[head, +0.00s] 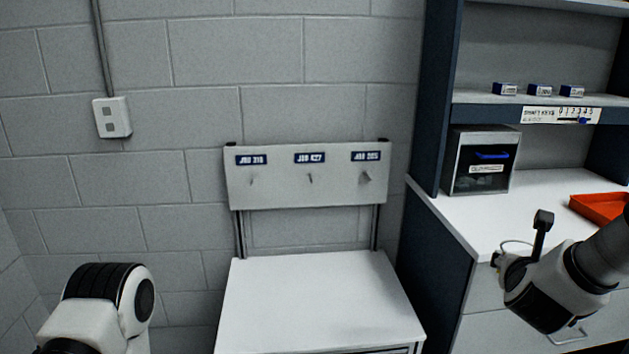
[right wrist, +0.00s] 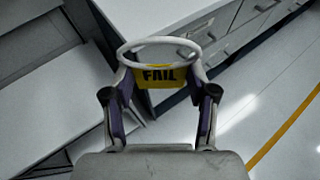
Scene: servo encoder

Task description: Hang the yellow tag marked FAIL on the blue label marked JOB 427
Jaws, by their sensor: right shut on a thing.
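The blue label marked JOB 427 (head: 309,158) is the middle one of three on a pale board against the wall. A small hook (head: 310,178) sticks out below it, with nothing seen hanging there. In the right wrist view, my right gripper (right wrist: 160,82) is shut on the white ring (right wrist: 127,47) of the yellow tag marked FAIL (right wrist: 160,76). In the head view, my right arm is at the right, away from the board, and the tag cannot be made out. Only part of my left arm shows, its gripper out of view.
Blue labels JOB 318 (head: 251,160) and JOB 205 (head: 366,156) flank the middle one, each above its own hook. A white table (head: 315,300) stands below the board. A dark-sided shelf unit (head: 438,100), a clear-fronted box (head: 483,170) and an orange tray (head: 598,208) are at the right.

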